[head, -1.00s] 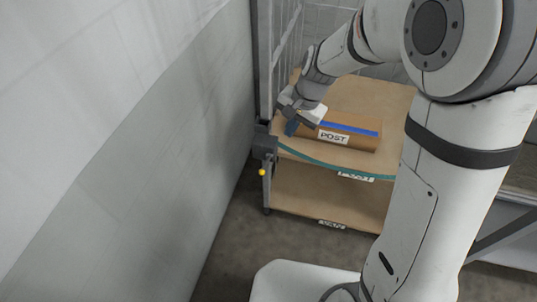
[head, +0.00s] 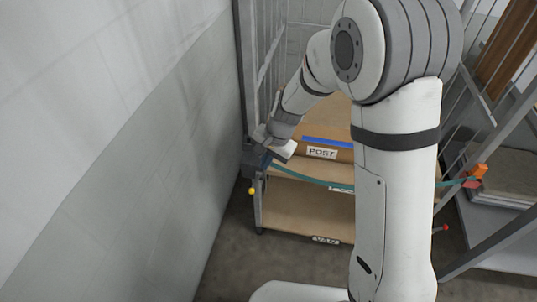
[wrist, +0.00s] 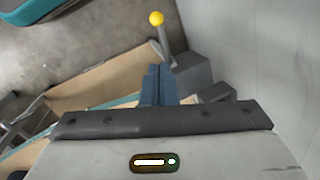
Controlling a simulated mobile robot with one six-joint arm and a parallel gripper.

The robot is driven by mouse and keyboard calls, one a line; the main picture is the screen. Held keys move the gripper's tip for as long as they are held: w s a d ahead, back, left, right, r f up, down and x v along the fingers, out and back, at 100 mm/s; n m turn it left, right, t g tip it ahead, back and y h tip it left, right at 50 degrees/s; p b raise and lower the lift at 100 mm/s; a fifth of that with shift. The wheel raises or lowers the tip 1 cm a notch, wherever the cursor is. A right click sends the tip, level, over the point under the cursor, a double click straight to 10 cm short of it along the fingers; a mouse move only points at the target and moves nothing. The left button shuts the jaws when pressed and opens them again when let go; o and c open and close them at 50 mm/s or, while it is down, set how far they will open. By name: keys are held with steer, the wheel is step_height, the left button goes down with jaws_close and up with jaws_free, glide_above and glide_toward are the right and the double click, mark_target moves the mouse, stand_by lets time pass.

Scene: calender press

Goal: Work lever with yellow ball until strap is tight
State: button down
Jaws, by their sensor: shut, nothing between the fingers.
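The yellow ball (head: 252,190) is at the lower end of the lever, just below a dark grey block on the cart's left post. In the wrist view the ball (wrist: 156,18) tops a short grey lever rod (wrist: 165,40) beside the dark block (wrist: 192,74). The teal strap (head: 310,179) runs across the cart front in a sagging curve, partly hidden by my arm. My gripper (head: 267,160) is at the cart's front left corner, close to the block. Its blue fingers (wrist: 158,72) are shut and empty, pointing toward the lever and apart from the ball.
A wall (head: 150,150) stands close on the left. The cart (head: 310,210) holds a brown box marked POST (head: 328,150). At right are an orange piece (head: 478,171) at the strap's end and a red ball (head: 445,228). Bare floor lies in front of the cart.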

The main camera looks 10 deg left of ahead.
mark_target(254, 188)
steer(key=f, duration=0.1)
steer(key=s+a+f, duration=0.1)
steer(key=f, duration=0.1)
steer(key=a+f, duration=0.1)
steer(key=f, duration=0.1)
steer(key=shift+s+f, duration=0.15)
steer(key=shift+s, duration=0.25)
steer(key=shift+s+a+f, duration=0.3)
steer(key=shift+s+f, duration=0.1)
steer(key=shift+s, duration=0.1)
steer(key=shift+d+f+b, duration=0.1)
steer(key=shift+b, duration=0.3)
